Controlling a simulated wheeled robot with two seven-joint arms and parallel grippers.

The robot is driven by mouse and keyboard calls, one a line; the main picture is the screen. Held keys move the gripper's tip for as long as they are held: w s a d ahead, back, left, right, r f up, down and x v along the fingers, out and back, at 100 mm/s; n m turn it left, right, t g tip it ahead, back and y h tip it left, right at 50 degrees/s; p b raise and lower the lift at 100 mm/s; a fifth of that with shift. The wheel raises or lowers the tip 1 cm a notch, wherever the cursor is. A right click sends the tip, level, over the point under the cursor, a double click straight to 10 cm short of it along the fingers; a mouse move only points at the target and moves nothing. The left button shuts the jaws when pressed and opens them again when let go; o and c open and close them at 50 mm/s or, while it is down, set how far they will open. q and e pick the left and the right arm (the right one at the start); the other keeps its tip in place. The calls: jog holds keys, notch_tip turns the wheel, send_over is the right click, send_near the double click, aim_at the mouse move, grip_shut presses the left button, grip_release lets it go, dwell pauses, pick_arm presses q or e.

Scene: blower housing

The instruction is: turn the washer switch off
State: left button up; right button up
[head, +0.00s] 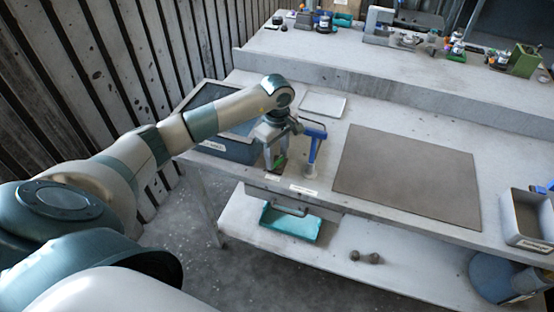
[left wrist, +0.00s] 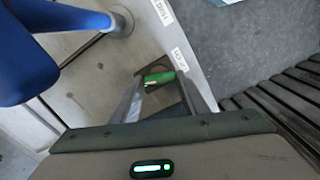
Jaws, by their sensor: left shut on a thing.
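The washer switch shows as a green piece (left wrist: 158,77) on a dark base in the left wrist view. In the head view its green part (head: 281,160) shows at the front edge of the bench, partly covered by my gripper. My left gripper (head: 275,158) points down at the bench's front edge and is shut on the green piece, with a finger at each end of it in the left wrist view (left wrist: 163,84). A small white label (left wrist: 180,59) lies beside the switch; its text is hard to read. My right gripper is out of view.
A blue upright fixture (head: 315,146) stands just right of my left gripper. A blue-grey bin (head: 232,150) is to the left. A brown mat (head: 408,175) lies bare on the bench (head: 380,112). A grey box (head: 528,218) stands at the right.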

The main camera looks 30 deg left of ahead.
pick_arm(q)
jog(key=n+b, duration=0.2)
jog(key=shift+f+b, duration=0.25)
jog(key=shift+b, duration=0.15)
jog(key=n+b, duration=0.2)
jog(key=n, duration=0.1)
jog(key=n+b, duration=0.2)
jog(key=shift+r+n, duration=0.1)
jog(key=shift+n, duration=0.2)
jog(key=shift+r+n+b, duration=0.15)
jog(key=shift+n+b, duration=0.8)
jog(key=shift+n, duration=0.55)
jog(key=o, duration=1.1)
jog(key=shift+c, duration=0.2)
jog(key=shift+r, duration=0.1)
